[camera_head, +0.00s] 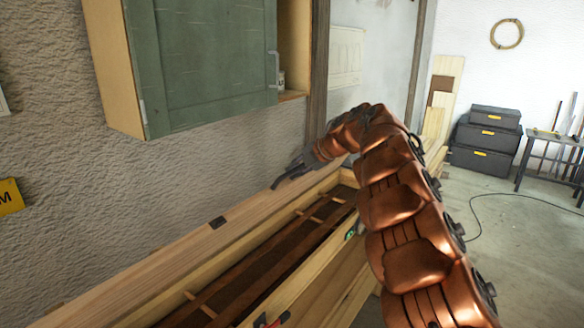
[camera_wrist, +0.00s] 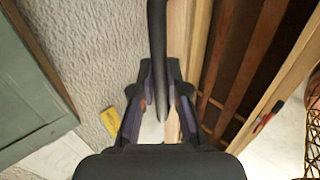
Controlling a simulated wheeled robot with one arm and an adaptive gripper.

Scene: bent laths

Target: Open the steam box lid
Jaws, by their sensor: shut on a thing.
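The steam box (camera_head: 300,280) is a long wooden box along the wall, its dark interior with thin cross slats exposed. Its lid (camera_head: 160,250), a long pale board, stands raised along the wall side of the opening, with a black fitting (camera_head: 217,222) on it. My gripper (camera_head: 288,176) is at the far part of the lid. In the wrist view my gripper (camera_wrist: 160,92) is shut on a dark bar-shaped handle (camera_wrist: 157,35), which passes between the fingers. The lid's pale edge (camera_wrist: 180,50) runs beside it. How the handle joins the lid is hidden.
A green-doored cabinet (camera_head: 205,65) hangs on the rough wall above the box. Black cases (camera_head: 485,140) and a dark table (camera_head: 550,150) stand at the back right. A cable (camera_head: 480,210) lies on otherwise open floor. Small red and black items (camera_head: 270,321) are at the box's near edge.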

